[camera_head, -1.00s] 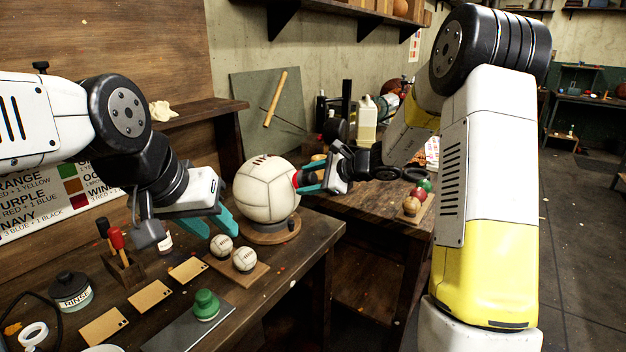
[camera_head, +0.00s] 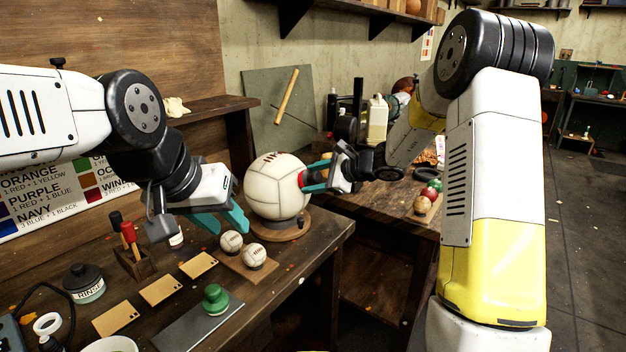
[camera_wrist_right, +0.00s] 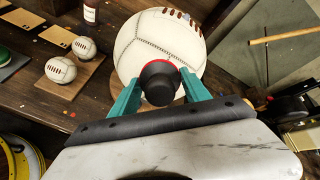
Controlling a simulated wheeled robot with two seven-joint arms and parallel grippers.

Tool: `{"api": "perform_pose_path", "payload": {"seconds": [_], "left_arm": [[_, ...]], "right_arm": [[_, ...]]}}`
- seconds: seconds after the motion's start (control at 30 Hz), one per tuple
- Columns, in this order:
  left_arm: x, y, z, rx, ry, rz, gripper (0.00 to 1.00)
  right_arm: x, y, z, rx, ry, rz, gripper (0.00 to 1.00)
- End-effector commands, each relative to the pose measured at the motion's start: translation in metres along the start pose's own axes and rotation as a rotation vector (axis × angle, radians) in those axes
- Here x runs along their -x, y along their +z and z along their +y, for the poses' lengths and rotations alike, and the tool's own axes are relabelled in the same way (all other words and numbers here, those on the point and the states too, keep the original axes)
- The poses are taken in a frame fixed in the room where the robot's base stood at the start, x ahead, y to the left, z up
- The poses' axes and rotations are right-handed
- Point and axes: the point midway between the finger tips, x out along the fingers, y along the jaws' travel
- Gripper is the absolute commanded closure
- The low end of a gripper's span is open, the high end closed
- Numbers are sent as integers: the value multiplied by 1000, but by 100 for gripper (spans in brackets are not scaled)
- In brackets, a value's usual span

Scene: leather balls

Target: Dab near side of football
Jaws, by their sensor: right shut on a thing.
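The football (camera_head: 274,192) is a large cream panelled ball with dark lacing, sitting on a round wooden stand (camera_head: 285,232); it fills the top middle of the right wrist view (camera_wrist_right: 150,45). My right gripper (camera_head: 312,180) is at the ball's right side in the head view. Its teal fingers (camera_wrist_right: 158,92) are shut on a dabber with a black round knob (camera_wrist_right: 160,85) and a red rim. The dabber's face is hidden against the ball; it appears to touch, but I cannot be sure. My left gripper (camera_head: 222,221) is open and empty, left of the ball.
Two small white balls (camera_head: 243,250) sit on a wooden board in front of the stand. A green knobbed dabber (camera_head: 215,298), tan cards (camera_head: 163,289), a rinse jar (camera_head: 83,283) and a brush holder (camera_head: 135,262) fill the bench. A second bench holds small coloured balls (camera_head: 428,197).

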Motion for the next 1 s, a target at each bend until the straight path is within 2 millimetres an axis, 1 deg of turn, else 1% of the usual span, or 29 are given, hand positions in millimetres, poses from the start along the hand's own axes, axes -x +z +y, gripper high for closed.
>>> {"api": "perform_pose_path", "payload": {"seconds": [0.67,1.0], "left_arm": [[0,0,0,0,0,0,64],[0,0,0,0,0,0,64]], "right_arm": [[-7,0,0,1,0,-1,78],[-8,0,0,0,0,-1,78]]}}
